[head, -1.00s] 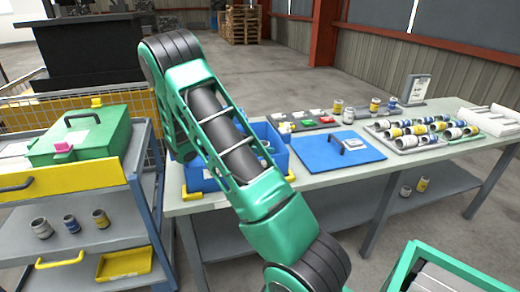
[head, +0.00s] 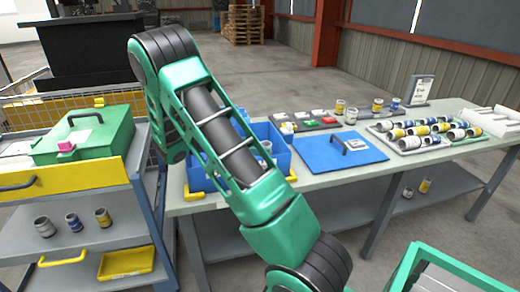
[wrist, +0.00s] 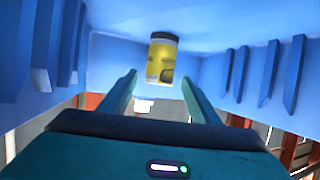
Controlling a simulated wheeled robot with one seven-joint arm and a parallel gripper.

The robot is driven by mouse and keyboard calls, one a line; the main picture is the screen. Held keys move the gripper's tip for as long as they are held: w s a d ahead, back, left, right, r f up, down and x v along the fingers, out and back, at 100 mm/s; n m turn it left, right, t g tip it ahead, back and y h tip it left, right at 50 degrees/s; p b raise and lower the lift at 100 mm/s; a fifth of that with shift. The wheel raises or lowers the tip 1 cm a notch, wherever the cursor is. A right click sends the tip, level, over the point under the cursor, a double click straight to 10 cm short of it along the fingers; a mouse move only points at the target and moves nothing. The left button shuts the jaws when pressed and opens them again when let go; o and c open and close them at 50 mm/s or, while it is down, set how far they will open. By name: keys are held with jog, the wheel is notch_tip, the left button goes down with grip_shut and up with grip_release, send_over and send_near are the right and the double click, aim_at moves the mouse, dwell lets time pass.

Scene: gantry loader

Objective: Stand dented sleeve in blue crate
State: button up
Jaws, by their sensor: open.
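The blue crate (head: 279,143) stands at the left end of the long table, partly hidden behind my arm. The wrist view looks into a blue crate (wrist: 110,52) with ribbed side walls. A yellow sleeve (wrist: 161,60) with a dark band at one end is inside it, apart from my fingertips. I cannot tell for sure whether its dark marks are a dent. My gripper (wrist: 160,84) is open and empty, its two fingers pointing towards the sleeve. The gripper is hidden in the head view. A pale sleeve (head: 266,147) also shows inside the crate.
A blue lid-like panel (head: 335,160) with a handle lies right of the crate. A tray of several sleeves (head: 405,146) is further right. A green case (head: 85,140) stands on the cart at left, above a shelf with 3 sleeves (head: 73,222).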

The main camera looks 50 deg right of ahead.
jog(key=shift+v, duration=1.5)
jog(key=shift+d, duration=0.1)
